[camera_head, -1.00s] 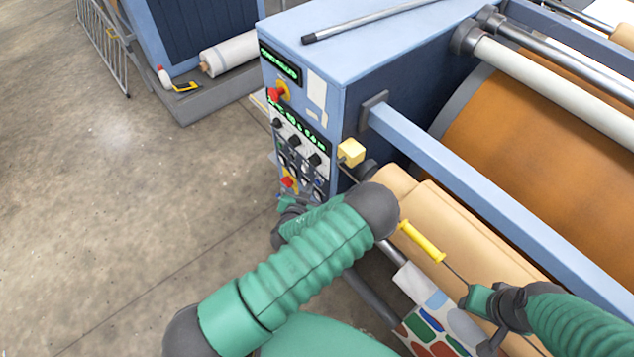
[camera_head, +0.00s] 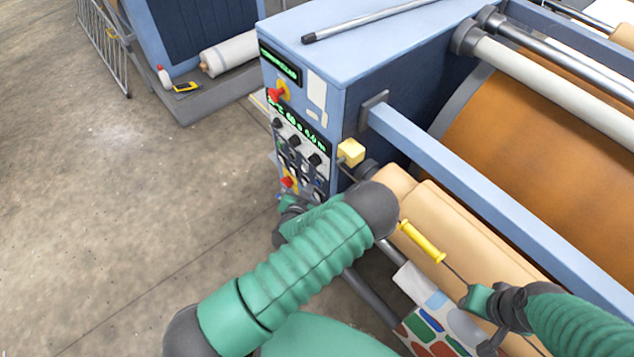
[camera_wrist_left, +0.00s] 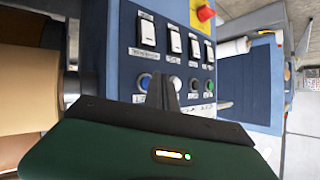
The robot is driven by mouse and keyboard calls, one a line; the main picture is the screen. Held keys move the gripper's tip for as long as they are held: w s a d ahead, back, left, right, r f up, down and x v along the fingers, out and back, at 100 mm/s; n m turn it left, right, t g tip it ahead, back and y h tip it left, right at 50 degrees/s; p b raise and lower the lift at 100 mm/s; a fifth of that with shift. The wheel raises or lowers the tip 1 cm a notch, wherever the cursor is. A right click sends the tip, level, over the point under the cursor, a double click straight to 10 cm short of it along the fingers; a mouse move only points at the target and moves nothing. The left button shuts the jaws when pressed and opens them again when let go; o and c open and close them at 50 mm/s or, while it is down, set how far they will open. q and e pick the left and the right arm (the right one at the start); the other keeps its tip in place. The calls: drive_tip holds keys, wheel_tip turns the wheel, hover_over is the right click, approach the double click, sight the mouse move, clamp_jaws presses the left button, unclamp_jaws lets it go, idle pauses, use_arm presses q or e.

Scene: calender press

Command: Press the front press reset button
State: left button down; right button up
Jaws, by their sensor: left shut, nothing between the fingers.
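The press control panel (camera_head: 296,150) is on the end face of the blue machine. In the left wrist view its lower row shows a blue button (camera_wrist_left: 145,81), a white button (camera_wrist_left: 176,84) and further round buttons. Their labels are too small to read, so I cannot tell which is the reset button. My left gripper (camera_head: 287,203) is at the panel's lower part. In the wrist view its shut, empty fingers (camera_wrist_left: 162,88) overlap the row between the blue and white buttons; contact cannot be told. My right gripper (camera_head: 478,300) is near the rollers, its jaws unclear.
Rocker switches (camera_wrist_left: 175,40) sit above the buttons, and a red knob (camera_wrist_left: 205,13) is on a yellow plate. The floor at left is clear.

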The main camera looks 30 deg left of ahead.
use_arm(q)
drive_tip(key=shift+w+d, duration=0.1)
drive_tip(key=shift+w, duration=0.15)
drive_tip(key=shift+w+d+r, duration=0.1)
drive_tip(key=shift+w+d, duration=0.05)
drive_tip(key=shift+w, duration=0.2)
idle(0.7)
drive_tip(key=shift+s+a, duration=0.3)
drive_tip(key=shift+s, duration=0.45)
drive_tip(key=s, duration=0.1)
drive_tip(key=s+a, duration=0.1)
drive_tip(key=s, duration=0.1)
drive_tip(key=s+a, duration=0.1)
drive_tip(key=shift+s+p, duration=0.3)
idle(0.6)
